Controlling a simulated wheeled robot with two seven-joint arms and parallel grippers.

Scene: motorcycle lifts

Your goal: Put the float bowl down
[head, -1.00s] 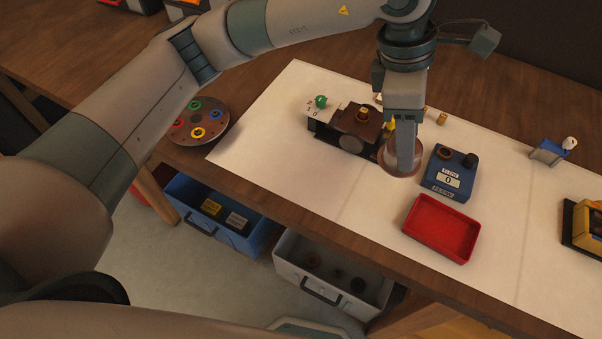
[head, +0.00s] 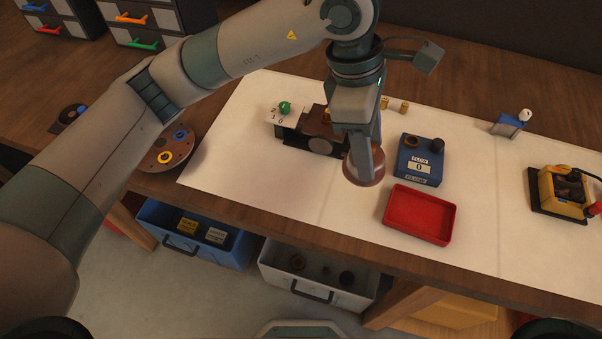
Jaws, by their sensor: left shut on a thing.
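The float bowl (head: 352,166) is a round, brownish metal cup in the head view. My left gripper (head: 364,170) is shut on its rim and holds it in front of the dark carburettor block (head: 318,138). The fingers hide part of the bowl. I cannot tell whether the bowl touches the white mat (head: 255,190). My right gripper is not in view.
A red tray (head: 420,214) and a blue flow meter (head: 420,160) stand to the right of the bowl. A disc with coloured rings (head: 165,150) lies at left. Open drawers, one blue (head: 195,245) and one grey (head: 318,288), are below the bench edge. The mat's front left is clear.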

